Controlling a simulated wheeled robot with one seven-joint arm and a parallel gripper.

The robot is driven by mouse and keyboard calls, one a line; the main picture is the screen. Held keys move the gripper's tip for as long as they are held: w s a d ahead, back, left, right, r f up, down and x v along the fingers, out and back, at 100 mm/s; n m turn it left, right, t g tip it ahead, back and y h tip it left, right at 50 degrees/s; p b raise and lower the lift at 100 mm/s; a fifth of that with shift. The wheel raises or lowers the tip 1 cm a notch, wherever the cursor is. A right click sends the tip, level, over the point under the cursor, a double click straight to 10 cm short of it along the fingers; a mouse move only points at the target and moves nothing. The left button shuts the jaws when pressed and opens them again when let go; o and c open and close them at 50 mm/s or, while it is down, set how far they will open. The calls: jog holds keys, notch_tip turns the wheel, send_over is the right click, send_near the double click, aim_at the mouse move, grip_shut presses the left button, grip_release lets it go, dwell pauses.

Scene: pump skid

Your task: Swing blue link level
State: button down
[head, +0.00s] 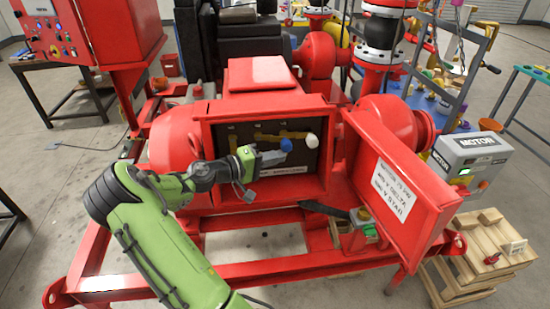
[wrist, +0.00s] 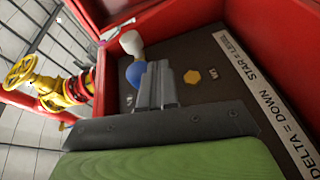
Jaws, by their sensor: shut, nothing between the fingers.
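The open red terminal box (head: 262,110) has a dark panel (head: 236,133) with brass-coloured bars (head: 268,137). A blue knob (head: 286,145) shows on the panel's right half, beside a white knob (head: 312,140). My gripper (head: 276,158) is shut and empty, its fingertips close beside the blue knob. In the wrist view, the shut fingers (wrist: 157,85) partly cover the blue knob (wrist: 136,73); the white knob (wrist: 131,42) is beyond it. I cannot tell whether the fingers touch the blue knob. The blue link's bar is mostly hidden, so its angle is unclear.
The box's red door (head: 400,190) stands open on the right with a label. A strip (wrist: 262,95) on the panel reads DELTA = DOWN, STAR = LEVEL. A yellow hex nut (wrist: 192,77) sits on the panel. The box's red rim surrounds the working space.

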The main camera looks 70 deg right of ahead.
jog(key=shift+w, duration=0.1)
dwell(0.3)
jog(key=v, duration=1.5)
jog(key=shift+w+a+p, duration=0.2)
jog(key=shift+a+p, duration=0.05)
jog(key=shift+p, duration=0.2)
jog(key=shift+f, duration=0.1)
